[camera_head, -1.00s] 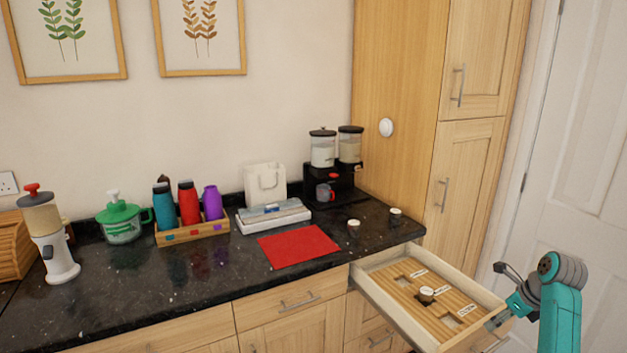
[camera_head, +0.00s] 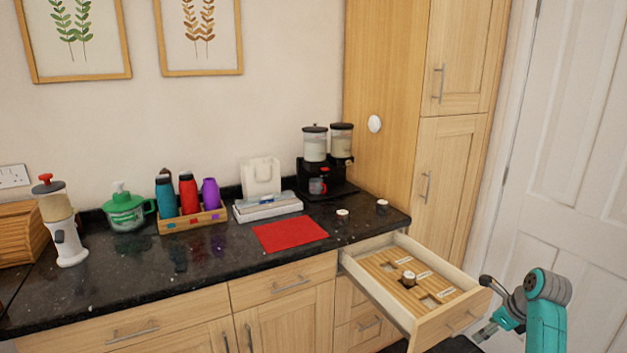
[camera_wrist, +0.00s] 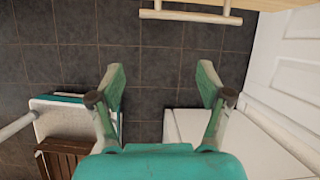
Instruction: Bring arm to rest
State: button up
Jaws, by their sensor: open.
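My gripper is open and empty in the wrist view (camera_wrist: 160,92), its two teal fingers spread apart over the dark tiled floor. In the head view my teal arm is at the lower right, beside the front of an open drawer (camera_head: 447,318). The gripper (camera_head: 482,335) hangs low there, and its fingertips are hard to make out. The drawer holds a wooden insert (camera_head: 385,272) with labelled slots, and one small white-lidded jar (camera_head: 409,278) stands in it. In the wrist view a pale bar handle (camera_wrist: 190,15) shows at the top.
Two more white-lidded jars (camera_head: 343,215) (camera_head: 382,206) stand on the dark counter (camera_head: 190,270). A white door (camera_head: 560,170) is at the right. Tiled floor (camera_wrist: 160,60) lies below my gripper.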

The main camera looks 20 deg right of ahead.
jog(key=a+f+n+t+h, duration=0.15)
jog(key=a+f+n, duration=0.55)
jog(key=a+f, duration=0.85)
jog(key=s+a+f+n+t, duration=0.1)
jog(key=s+a+f+n, duration=0.25)
jog(key=a, duration=0.45)
jog(key=s+a+f+n+t, duration=0.1)
jog(key=s+a+f+n, duration=0.1)
jog(key=s+a+n, duration=0.4)
jog(key=s+a+r+n+t, duration=0.2)
jog(key=s+a+r+n, duration=0.1)
jog(key=s+a, duration=0.4)
jog(key=s+a+r+n+t, duration=0.1)
jog(key=s+a+r+n, duration=0.1)
jog(key=s+a+n, duration=0.35)
jog(key=s+a+r+n+t, duration=0.1)
jog(key=s+a+r+n, duration=0.2)
jog(key=s+r, duration=0.4)
jog(key=s+a+r+n+t+y, duration=0.1)
jog(key=s+a+r+n+t, duration=0.1)
jog(key=s+r+n, duration=0.4)
notch_tip(320, 180, up, 4)
jog(key=shift+s+a+f, duration=0.25)
jog(key=shift+s+a, duration=0.2)
jog(key=shift+a, duration=0.15)
